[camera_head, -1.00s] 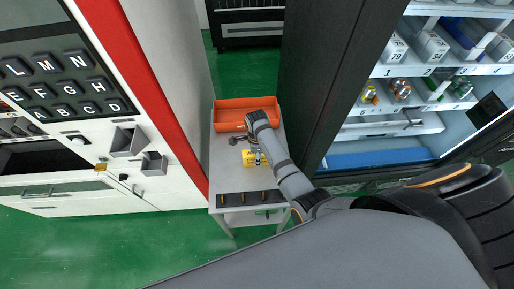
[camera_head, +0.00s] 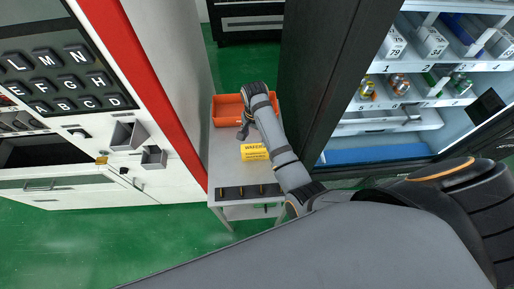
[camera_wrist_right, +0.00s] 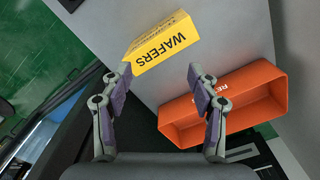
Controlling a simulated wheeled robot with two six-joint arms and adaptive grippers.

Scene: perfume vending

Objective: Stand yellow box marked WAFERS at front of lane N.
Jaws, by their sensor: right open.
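The yellow box marked WAFERS (camera_head: 254,151) lies on the small grey table between the two machines. It also shows in the right wrist view (camera_wrist_right: 163,42), with its dark lettering readable, just beyond the fingertips. My right gripper (camera_wrist_right: 160,70) is open and empty, its two fingers apart on the near side of the box. In the head view it shows small, near the orange bin's front. I see an N key (camera_head: 77,51) on the left machine's keypad, but cannot make out a lane N. My left gripper is not in view.
An orange bin (camera_head: 228,122) stands at the table's back, also in the wrist view (camera_wrist_right: 180,135). A dark strip with slots (camera_head: 232,193) lies at the table's front. The open cabinet (camera_head: 385,153) at right holds boxes and cans on shelves. The grey table top (camera_head: 224,166) is partly free.

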